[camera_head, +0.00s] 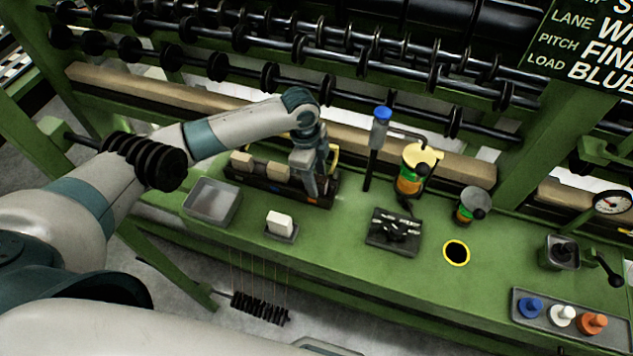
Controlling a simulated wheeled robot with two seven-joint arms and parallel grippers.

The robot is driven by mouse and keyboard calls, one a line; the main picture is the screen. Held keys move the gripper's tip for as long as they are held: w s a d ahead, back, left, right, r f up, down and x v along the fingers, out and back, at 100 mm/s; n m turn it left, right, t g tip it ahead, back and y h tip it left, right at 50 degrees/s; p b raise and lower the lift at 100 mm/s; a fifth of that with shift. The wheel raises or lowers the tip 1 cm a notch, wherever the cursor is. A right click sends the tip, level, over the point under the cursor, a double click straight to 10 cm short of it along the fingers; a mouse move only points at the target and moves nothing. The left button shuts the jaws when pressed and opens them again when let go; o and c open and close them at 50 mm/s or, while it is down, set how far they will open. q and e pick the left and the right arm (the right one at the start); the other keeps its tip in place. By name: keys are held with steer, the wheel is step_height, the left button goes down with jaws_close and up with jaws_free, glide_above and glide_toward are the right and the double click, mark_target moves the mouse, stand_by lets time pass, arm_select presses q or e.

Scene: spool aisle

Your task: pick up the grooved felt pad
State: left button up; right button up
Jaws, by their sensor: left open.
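Pale felt-like blocks stand in a dark rack (262,188) at the back left of the green bench: a left one (242,160) and a middle one (278,172). A whiter block (280,221) sits on a small grey tray in front of the rack. Grooves are too small to make out, so I cannot tell which block is the grooved felt pad. My left gripper (312,188) is open and points down at the right end of the rack. It hides what is between its fingers there. My right gripper is not in view.
An empty grey tray (212,201) lies left of the white block. A yellow-rimmed hole (456,252) is in the bench. Black rollers run above.

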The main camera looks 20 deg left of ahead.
mark_target(316, 178)
arm_select(q)
steer(key=shift+f, duration=0.15)
stand_by(0.3)
jaws_close()
step_height(316, 178, up, 10)
steer(key=b, duration=0.2)
steer(key=shift+b, duration=0.4)
stand_by(0.4)
